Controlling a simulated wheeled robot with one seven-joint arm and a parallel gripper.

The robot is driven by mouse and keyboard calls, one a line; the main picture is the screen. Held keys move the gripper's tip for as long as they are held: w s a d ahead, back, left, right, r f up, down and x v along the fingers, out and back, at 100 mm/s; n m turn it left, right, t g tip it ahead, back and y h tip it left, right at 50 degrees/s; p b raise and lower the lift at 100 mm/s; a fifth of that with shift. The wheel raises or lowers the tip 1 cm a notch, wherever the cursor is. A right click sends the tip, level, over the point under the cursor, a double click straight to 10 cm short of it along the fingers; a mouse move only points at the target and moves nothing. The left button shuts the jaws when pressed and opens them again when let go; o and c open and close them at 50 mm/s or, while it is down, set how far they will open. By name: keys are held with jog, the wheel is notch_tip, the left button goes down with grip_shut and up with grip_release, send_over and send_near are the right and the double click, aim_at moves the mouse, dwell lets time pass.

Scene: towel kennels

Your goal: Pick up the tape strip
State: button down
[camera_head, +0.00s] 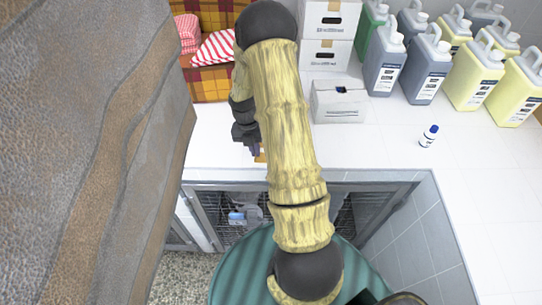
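My arm reaches across the middle of the picture to the white counter, and its links cover part of the counter. My gripper (254,147) is a dark shape left of the arm, low over the counter near its front edge. Its fingers are small and partly hidden, so I cannot tell whether they are open or shut. A small tan-orange patch (261,157) shows just below the fingertips at the counter edge. It may be the tape strip, mostly hidden by my arm. I cannot tell whether the gripper touches it.
Several jugs (429,66) stand at the back right of the white counter (360,151). White boxes (340,100) and a plaid box with striped towels (209,85) stand behind. A small white bottle with a blue cap (428,137) stands alone. Wire kennels (213,216) are below. A large brown surface blocks the left.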

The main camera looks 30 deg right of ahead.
jog(key=shift+r, duration=0.1)
notch_tip(320, 180, up, 10)
jog(key=b, duration=0.2)
jog(key=shift+b, duration=0.35)
dwell(0.4)
notch_tip(320, 180, up, 4)
jog(key=p, duration=0.4)
jog(key=shift+p, duration=0.3)
dwell(0.4)
